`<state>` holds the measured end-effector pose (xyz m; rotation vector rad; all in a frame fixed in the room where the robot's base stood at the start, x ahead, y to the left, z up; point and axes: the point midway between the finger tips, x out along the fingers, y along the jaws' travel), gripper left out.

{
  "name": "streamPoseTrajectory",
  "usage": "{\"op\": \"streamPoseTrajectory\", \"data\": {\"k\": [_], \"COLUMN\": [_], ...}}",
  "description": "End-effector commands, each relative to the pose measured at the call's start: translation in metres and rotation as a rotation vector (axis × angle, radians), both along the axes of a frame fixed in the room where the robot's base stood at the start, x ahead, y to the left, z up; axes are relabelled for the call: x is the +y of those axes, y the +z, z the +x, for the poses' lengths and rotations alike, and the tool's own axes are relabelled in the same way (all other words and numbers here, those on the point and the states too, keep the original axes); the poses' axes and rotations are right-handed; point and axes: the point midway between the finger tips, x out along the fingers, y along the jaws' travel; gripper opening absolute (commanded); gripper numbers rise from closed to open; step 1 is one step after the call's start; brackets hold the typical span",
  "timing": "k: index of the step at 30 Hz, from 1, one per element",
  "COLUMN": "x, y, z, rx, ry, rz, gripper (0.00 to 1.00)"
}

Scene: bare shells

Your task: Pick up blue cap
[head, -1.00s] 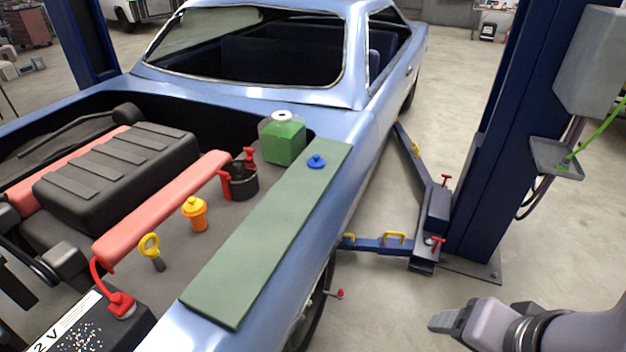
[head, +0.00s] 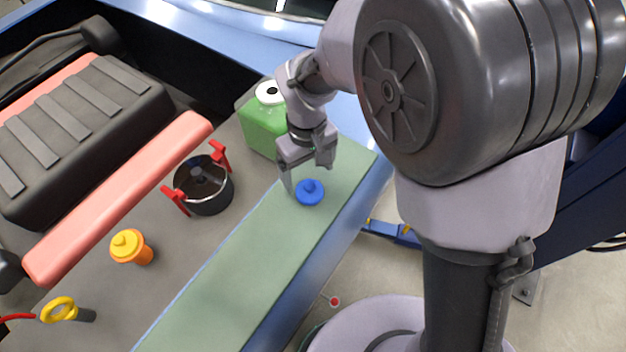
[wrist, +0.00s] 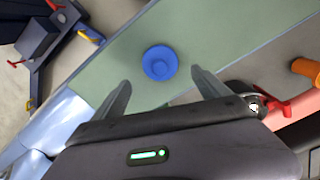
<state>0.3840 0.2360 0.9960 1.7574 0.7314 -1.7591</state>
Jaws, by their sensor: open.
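The blue cap (head: 309,192) is a small round disc with a raised knob. It lies on the green mat (head: 210,305) along the car's fender. My gripper (head: 305,180) is above the far end of the mat, close to the cap, with its jaws open. In the wrist view the cap (wrist: 160,63) sits just beyond the two fingertips (wrist: 160,78), roughly midway between them. The fingers hold nothing. I cannot tell the exact height of the fingertips above the mat.
A green container (head: 262,125) with a white top stands just behind my gripper. A black pot with red handles (head: 208,190), an orange-yellow bottle (head: 132,248) and a yellow-ringed dipstick (head: 62,310) stand left of the mat. The near mat is clear.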

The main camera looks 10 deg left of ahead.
Motion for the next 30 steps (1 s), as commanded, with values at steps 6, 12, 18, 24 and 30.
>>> {"op": "streamPoseTrajectory", "data": {"k": [6,12,18,24,30], "x": [-0.004,-0.003,-0.003,-0.003,-0.003], "y": [-0.037,-0.053,-0.051,-0.051,-0.051], "z": [-0.002,-0.002,-0.002,-0.002,-0.002], "rx": [0.003,0.000,0.000,0.000,0.000], "ry": [-0.001,-0.002,-0.002,-0.002,-0.002], "rz": [-0.001,0.000,0.000,0.000,0.000], "gripper": [0.85,0.85,0.66,0.27,0.21]}}
